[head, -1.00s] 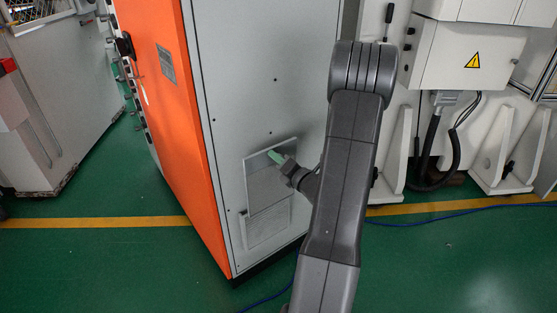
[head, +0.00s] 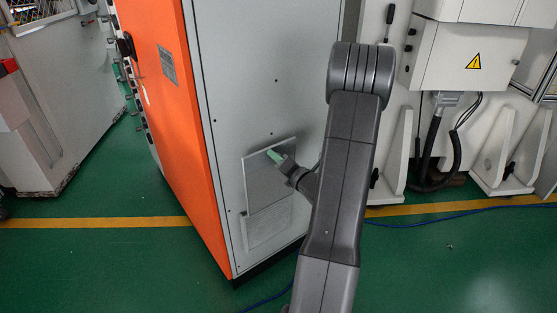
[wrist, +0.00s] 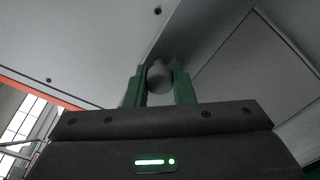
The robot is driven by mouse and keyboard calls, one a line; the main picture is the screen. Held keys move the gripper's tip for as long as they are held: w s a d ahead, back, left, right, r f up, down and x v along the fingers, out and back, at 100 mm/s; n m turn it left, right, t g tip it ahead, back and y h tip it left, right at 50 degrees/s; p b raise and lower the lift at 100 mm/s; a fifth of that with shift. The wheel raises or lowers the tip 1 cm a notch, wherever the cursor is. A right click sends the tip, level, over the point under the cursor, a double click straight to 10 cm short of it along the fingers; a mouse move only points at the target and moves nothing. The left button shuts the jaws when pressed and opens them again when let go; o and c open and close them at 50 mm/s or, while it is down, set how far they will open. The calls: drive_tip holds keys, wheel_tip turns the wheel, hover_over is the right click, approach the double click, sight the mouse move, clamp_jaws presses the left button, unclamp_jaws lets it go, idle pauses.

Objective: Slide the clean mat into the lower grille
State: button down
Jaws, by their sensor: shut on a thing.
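The mat is a flat grey panel (head: 264,187) at the lower part of the cabinet's grey face in the head view. Its top edge is slightly tilted. My gripper (head: 274,156), with green fingers, is at the mat's upper part. In the wrist view the fingers (wrist: 159,82) are shut on a rounded grey knob (wrist: 159,76), seemingly the mat's grip. The lower grille (head: 267,232) shows as a light rectangle below the mat, which hides its upper part. I cannot tell whether the mat touches the grille or stands just in front of it.
The cabinet has a grey face (head: 262,60) and an orange side (head: 180,130). White machinery (head: 465,55) with a cable stands to the right, and another light cabinet (head: 65,100) to the left. A blue cable lies on the green floor (head: 120,265), which is open in front.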

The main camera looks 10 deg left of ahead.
sight(271, 205)
drive_tip(key=x, duration=0.4)
drive_tip(key=shift+a, duration=0.1)
idle(0.7)
drive_tip(key=shift+f, duration=0.2)
idle(0.9)
drive_tip(key=shift+f+b, duration=1.4)
drive_tip(key=shift+f, duration=0.45)
drive_tip(key=shift+f+b, duration=7.65)
drive_tip(key=shift+f, duration=2.3)
